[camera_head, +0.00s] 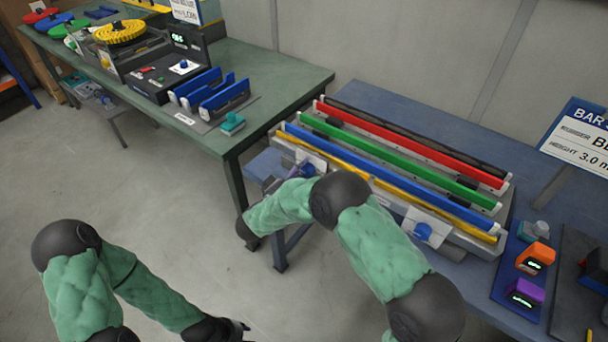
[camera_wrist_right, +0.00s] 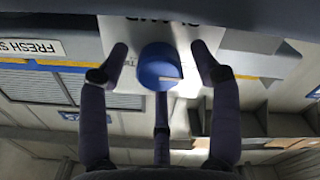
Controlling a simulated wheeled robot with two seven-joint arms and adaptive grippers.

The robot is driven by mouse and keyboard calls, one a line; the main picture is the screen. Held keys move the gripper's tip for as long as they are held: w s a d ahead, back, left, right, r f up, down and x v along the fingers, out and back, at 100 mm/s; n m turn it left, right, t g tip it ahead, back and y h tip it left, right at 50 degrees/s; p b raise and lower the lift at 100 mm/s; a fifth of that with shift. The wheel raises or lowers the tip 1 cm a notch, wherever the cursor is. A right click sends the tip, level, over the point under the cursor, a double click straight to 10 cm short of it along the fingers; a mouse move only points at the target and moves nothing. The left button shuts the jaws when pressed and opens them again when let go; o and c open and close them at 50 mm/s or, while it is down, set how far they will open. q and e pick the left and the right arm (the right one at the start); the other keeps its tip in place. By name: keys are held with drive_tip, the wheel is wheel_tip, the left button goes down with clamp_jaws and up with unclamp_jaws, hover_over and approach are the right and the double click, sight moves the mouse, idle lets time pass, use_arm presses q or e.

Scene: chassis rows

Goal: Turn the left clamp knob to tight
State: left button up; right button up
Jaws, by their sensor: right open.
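The left clamp knob (camera_head: 307,168) is blue and sits on a white plate on the front of the bar fixture, partly hidden by my right arm. In the right wrist view the knob (camera_wrist_right: 160,68) has a pale mark on its face, pointing to the right. My right gripper (camera_head: 292,174) is open at this knob. In the wrist view its dark fingers (camera_wrist_right: 161,65) stand apart around the knob, with visible gaps at both sides. The right clamp knob (camera_head: 422,231) is blue on another white plate. My left gripper (camera_head: 232,329) is low at the bottom edge, its jaws unclear.
The fixture holds long red (camera_head: 410,142), green (camera_head: 400,160) and blue (camera_head: 390,178) bars on a blue table (camera_head: 385,100). Orange (camera_head: 535,257) and purple (camera_head: 524,293) devices stand at the right. A green table (camera_head: 275,75) with other fixtures is at the left. Floor between is clear.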

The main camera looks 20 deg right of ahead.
drive_tip(key=c, duration=1.1)
drive_tip(key=shift+c, duration=0.3)
